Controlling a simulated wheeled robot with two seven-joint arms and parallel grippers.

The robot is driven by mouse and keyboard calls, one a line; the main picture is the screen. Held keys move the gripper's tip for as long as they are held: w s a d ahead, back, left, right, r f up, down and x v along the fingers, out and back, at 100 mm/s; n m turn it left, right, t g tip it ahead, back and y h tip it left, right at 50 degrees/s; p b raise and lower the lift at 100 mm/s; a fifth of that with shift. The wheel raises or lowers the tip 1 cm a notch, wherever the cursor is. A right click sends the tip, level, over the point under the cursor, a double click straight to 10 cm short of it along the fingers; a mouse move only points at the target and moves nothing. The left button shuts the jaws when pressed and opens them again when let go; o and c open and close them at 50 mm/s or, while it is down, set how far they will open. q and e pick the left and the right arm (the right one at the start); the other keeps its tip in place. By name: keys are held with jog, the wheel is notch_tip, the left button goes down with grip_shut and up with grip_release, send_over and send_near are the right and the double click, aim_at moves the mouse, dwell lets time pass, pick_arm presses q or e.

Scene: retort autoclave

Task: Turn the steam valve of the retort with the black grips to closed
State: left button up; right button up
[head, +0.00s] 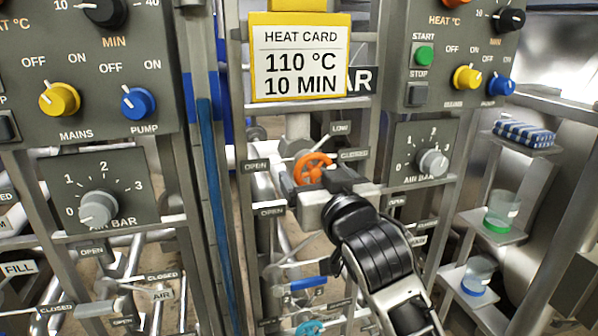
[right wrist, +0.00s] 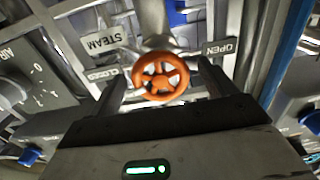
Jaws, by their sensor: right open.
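The orange steam handwheel (head: 313,168) stands on a pipe below the heat card, between an OPEN tag (head: 255,165) on its left and a CLOSED tag (head: 354,155) on its right. My right gripper (head: 311,180) is at the wheel, open. In the right wrist view the wheel (right wrist: 160,76) lies between the two spread fingers, with a gap on both sides. A STEAM tag (right wrist: 104,39) shows beside it there. I cannot tell which tag the valve is set to. No black grips can be made out. My left gripper is not in view.
Grey control panels (head: 85,95) stand left and right (head: 450,60), with air bar dials below them. The yellow heat card (head: 300,60) hangs above the wheel. Pipes and metal posts crowd around the arm. Shelves with cups (head: 502,210) stand at the right.

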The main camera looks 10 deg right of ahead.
jog(key=shift+w, duration=0.85)
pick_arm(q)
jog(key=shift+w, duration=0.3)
pick_arm(e)
jog(key=shift+c, duration=0.5)
jog(key=c, duration=0.9)
jog(key=shift+o, duration=0.2)
jog(key=m+p, duration=0.1)
jog(key=m, duration=0.1)
jog(key=shift+r+m, duration=0.15)
jog(key=shift+m, duration=0.15)
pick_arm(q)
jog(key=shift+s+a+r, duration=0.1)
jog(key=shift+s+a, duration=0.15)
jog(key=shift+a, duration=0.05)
pick_arm(e)
jog(key=shift+m, duration=0.4)
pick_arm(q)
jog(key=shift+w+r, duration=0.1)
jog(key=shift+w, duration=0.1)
pick_arm(e)
jog(key=o, duration=1)
jog(key=shift+c, duration=0.2)
